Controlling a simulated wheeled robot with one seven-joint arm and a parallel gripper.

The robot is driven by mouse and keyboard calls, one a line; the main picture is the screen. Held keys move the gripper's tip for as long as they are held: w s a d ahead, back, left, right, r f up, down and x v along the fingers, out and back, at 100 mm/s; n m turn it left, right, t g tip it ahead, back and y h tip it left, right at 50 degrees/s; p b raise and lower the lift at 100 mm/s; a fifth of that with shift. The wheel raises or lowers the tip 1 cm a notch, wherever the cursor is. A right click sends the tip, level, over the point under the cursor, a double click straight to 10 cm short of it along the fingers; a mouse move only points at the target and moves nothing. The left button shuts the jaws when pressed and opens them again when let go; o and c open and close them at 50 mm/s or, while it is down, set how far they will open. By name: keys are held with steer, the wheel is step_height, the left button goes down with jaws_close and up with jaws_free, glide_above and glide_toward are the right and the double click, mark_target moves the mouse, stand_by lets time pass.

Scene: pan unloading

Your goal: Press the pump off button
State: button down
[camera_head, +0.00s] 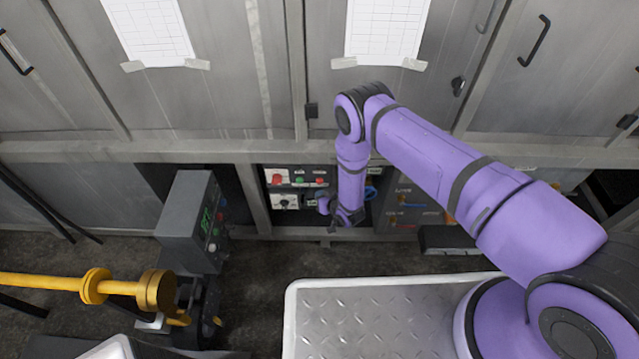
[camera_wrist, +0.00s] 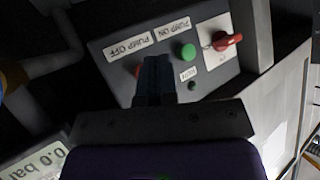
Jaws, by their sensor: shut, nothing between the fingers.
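The pump panel (camera_head: 290,191) is a grey plate in the lower cabinet frame. It appears upside down in the wrist view (camera_wrist: 113,75). The red button (camera_head: 320,181) under the "PUMP OFF" label (camera_wrist: 127,48) is mostly hidden behind my fingers in the wrist view; only a red sliver (camera_wrist: 137,71) shows at their left edge. The green button (camera_wrist: 187,52) sits beside it under "PUMP ON" (camera_wrist: 172,29). My gripper (camera_wrist: 157,60) is shut and empty, its tips over or just in front of the red button. I cannot tell whether they touch it.
A red rotary switch (camera_wrist: 228,40) on a white plate is at the panel's far side.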

steer(key=s, duration=0.3)
steer(key=shift+s+a, duration=0.1)
steer(key=shift+s, duration=0.1)
stand_by(0.8)
